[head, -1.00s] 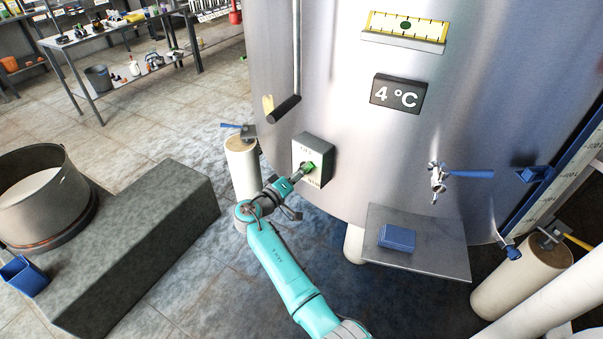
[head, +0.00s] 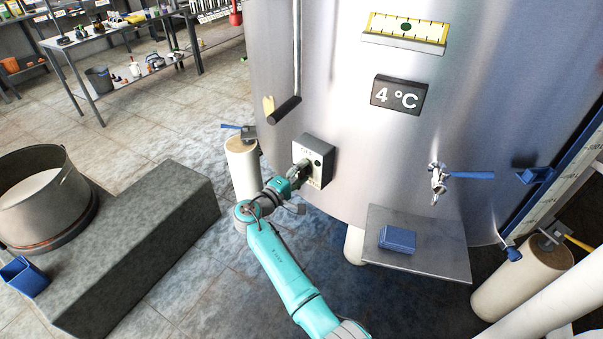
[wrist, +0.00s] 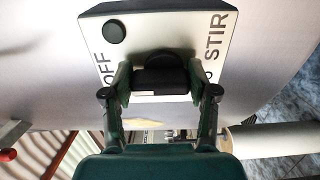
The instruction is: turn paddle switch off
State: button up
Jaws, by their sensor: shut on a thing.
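The switch box (head: 324,152) is a pale panel with dark sides, fixed low on the steel tank's front. In the wrist view the panel (wrist: 185,27) reads OFF at the left and STIR at the right. The black paddle switch (wrist: 160,78) sits between these words, partly covered by my fingers. A round lamp (wrist: 114,32) near OFF looks dark green and unlit. My gripper (wrist: 159,88) has a finger on each side of the paddle and is shut on it. In the head view my gripper (head: 301,168) hides the paddle.
A black-gripped lever (head: 284,110) hangs above left of the box. A valve with a blue handle (head: 470,175) and a steel shelf (head: 430,262) with a blue block (head: 397,238) are to the right. A stone step (head: 150,235) stands at the left.

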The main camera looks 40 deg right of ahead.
dwell(0.3)
jog(key=o, duration=1.2)
jog(key=shift+c, duration=0.2)
jog(key=shift+a, duration=0.15)
jog(key=s+a, duration=0.2)
jog(key=a, duration=0.9)
jog(key=shift+a, duration=0.3)
jog(key=shift+f, duration=0.1)
